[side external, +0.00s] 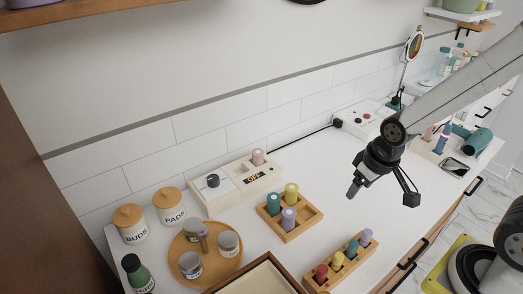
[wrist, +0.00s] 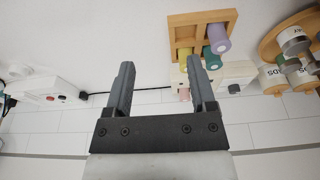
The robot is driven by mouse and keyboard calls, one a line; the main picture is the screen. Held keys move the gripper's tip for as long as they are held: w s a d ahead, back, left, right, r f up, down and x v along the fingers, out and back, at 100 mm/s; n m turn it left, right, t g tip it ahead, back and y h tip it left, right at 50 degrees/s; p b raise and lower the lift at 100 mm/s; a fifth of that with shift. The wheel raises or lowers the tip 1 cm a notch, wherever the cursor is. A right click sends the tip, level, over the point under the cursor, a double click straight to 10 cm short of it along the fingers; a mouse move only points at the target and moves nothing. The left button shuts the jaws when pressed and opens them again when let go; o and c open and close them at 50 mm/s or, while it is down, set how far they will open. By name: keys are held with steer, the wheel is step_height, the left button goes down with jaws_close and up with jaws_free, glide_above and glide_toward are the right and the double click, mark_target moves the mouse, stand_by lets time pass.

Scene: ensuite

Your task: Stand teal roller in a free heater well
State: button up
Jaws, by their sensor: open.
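My gripper (side external: 382,194) is open and empty, high above the white counter, right of the rollers. Its two fingers also show in the wrist view (wrist: 160,66). One teal roller (side external: 273,204) stands in a square wooden tray (side external: 302,229) with a yellow and a lavender roller; the wrist view shows this teal roller too (wrist: 213,58). Another teal roller (side external: 352,248) stands in a long wooden rack (side external: 320,284) at the front. The heater (side external: 227,190) is a white box with a dark knob and a display. A pink roller (side external: 258,157) stands in it; its other wells are hard to make out.
The rack also holds red, yellow and purple rollers. A round wooden tray (side external: 232,262) with metal-grey containers, lidded jars (side external: 130,222) and a green bottle (side external: 136,272) stand at left. A white device (side external: 362,120) is by the wall. Mid-counter below my gripper is clear.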

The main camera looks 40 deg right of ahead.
steer(key=w+a+m+g, duration=0.1)
steer(key=w+a+m, duration=0.4)
steer(key=w, duration=0.4)
steer(key=m+g, duration=0.1)
steer(key=m, duration=0.8)
glide_above(274, 197)
steer(key=f, duration=0.2)
steer(key=d+f, duration=0.1)
steer(key=f, duration=0.1)
steer(key=shift+s, duration=0.35)
steer(key=shift+w+a+f+m+g, duration=0.3)
steer(key=shift+w+a+m, duration=0.1)
steer(key=shift+a, duration=0.1)
steer(key=shift+f, duration=0.1)
steer(key=shift+f, duration=1.2)
steer(key=shift+f, duration=0.1)
steer(key=shift+s+f, duration=0.1)
steer(key=shift+f, duration=2.4)
